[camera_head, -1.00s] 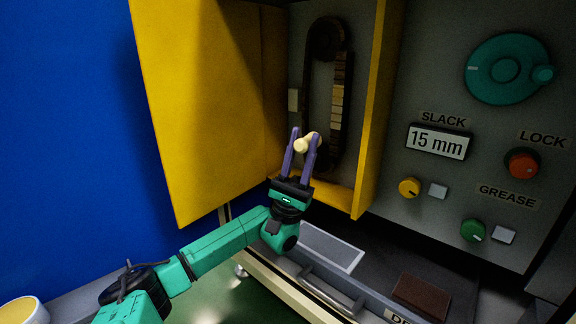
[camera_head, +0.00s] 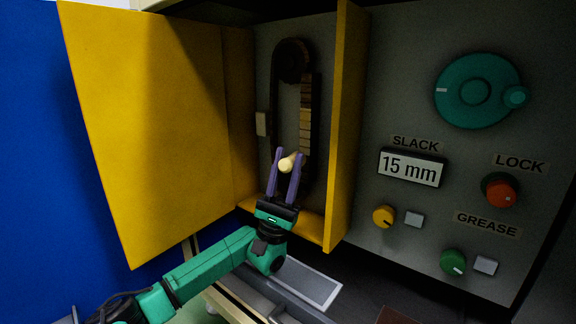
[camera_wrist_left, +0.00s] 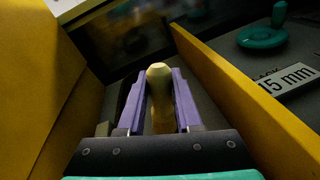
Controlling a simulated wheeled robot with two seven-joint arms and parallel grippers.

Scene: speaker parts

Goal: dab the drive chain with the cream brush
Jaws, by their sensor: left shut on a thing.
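The drive chain (camera_head: 305,118) is an upright dark loop inside the open yellow cabinet, with a lighter tan stretch along its right side. My left gripper (camera_head: 289,158) is shut on the cream brush (camera_head: 287,165), held between its purple fingers in front of the chain's lower end. The brush also shows in the left wrist view (camera_wrist_left: 159,75), with its rounded cream end toward the camera. The brush's far end is hidden, so I cannot tell whether it touches the chain. My right gripper is not in view.
A yellow door (camera_head: 150,120) stands open at the left, and a yellow wall (camera_head: 345,120) bounds the opening at the right. The grey panel holds a teal dial (camera_head: 470,90), a display (camera_head: 412,167) reading 15 mm, a red knob (camera_head: 500,190), and yellow and green knobs.

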